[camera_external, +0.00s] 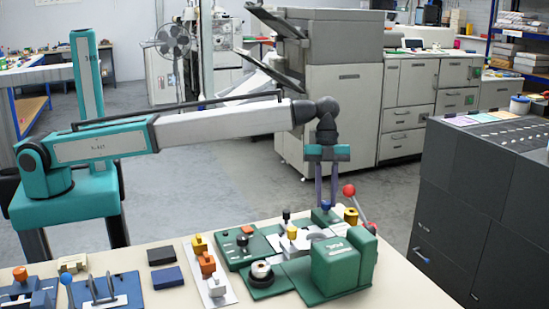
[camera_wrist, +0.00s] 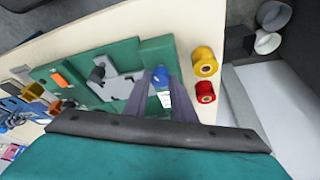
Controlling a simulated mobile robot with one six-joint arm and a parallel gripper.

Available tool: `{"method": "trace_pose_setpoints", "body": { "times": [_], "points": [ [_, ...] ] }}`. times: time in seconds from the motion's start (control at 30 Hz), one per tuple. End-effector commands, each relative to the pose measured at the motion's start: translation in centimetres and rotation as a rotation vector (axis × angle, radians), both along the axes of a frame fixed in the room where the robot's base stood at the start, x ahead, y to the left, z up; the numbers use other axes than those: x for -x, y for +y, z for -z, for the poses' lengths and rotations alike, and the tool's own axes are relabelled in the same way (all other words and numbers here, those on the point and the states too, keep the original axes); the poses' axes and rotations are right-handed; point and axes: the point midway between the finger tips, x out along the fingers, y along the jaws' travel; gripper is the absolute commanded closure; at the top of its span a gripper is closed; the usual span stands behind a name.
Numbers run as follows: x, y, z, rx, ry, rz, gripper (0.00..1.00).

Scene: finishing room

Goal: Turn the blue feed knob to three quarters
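The blue feed knob (camera_external: 326,206) sits at the back of a green machine (camera_external: 270,247) on the table, partly covered by my fingers. My gripper (camera_external: 327,207) points straight down over it, with one finger on each side. In the wrist view, the blue knob (camera_wrist: 161,82) fills the gap between the fingertips of my gripper (camera_wrist: 160,76), and the fingers appear closed against its sides. The knob's pointer and any scale marks are hidden or too small to read.
A green housing (camera_external: 344,262) is in front. Orange and yellow knobs stand on a white plate (camera_external: 217,288) to the left. A dark cabinet (camera_external: 470,190) is at the right.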

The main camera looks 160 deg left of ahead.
Motion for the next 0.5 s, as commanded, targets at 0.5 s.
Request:
{"method": "trace_pose_setpoints", "body": {
  "times": [0.5],
  "points": [
    [0.1, 0.08, -0.25, 0.0, 0.0, -0.001, 0.58]
  ]
}}
